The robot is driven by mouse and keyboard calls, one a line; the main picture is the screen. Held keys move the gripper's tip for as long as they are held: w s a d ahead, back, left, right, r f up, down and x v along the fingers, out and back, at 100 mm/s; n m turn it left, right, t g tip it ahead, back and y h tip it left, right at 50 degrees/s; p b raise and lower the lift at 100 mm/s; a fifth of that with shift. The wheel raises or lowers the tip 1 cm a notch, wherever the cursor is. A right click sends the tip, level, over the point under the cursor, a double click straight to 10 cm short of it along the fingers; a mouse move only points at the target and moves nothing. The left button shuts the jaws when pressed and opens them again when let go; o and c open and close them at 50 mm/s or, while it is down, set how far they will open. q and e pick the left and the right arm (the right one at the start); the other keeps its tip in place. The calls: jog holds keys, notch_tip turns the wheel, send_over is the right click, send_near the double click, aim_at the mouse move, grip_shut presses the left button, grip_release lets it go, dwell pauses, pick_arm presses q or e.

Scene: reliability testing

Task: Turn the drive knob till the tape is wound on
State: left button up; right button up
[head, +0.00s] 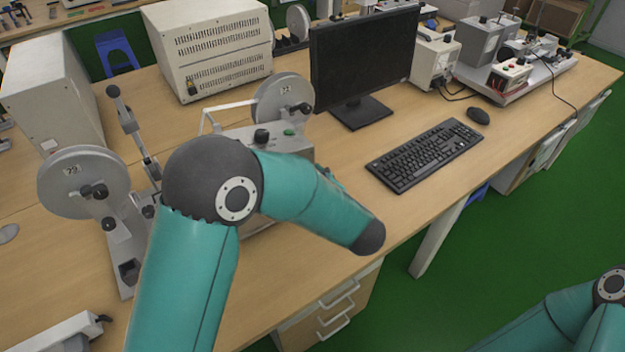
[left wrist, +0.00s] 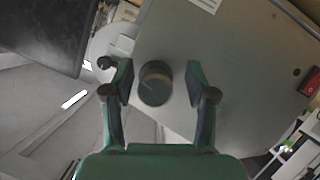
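In the left wrist view a dark round knob (left wrist: 155,84) with a pale line on its face stands on a grey panel. My left gripper (left wrist: 159,84) is open. Its two fingers stand on either side of the knob, with a gap visible on each side. In the head view my left arm hides the gripper and much of the grey machine (head: 298,148). A black knob (head: 262,138) and a green button show on the machine's top. One metal reel (head: 284,98) is behind it; another reel (head: 75,196) stands on a bracket at left. My right gripper is out of view.
A monitor (head: 362,55), keyboard (head: 425,155) and mouse (head: 478,116) are to the right of the machine. A vented beige box (head: 208,45) stands behind. A jointed stand (head: 130,125) is close at the left. The front right table strip is bare.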

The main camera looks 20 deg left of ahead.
pick_arm(q)
jog(key=shift+d+r, duration=0.1)
jog(key=shift+r, duration=0.15)
jog(key=shift+s+d+r, duration=0.2)
jog(key=shift+s+d, duration=0.05)
jog(key=shift+d, duration=0.1)
jog(key=v, duration=1.1)
jog(key=shift+f, duration=0.2)
jog(key=shift+s+f, duration=0.1)
jog(key=shift+s, duration=0.05)
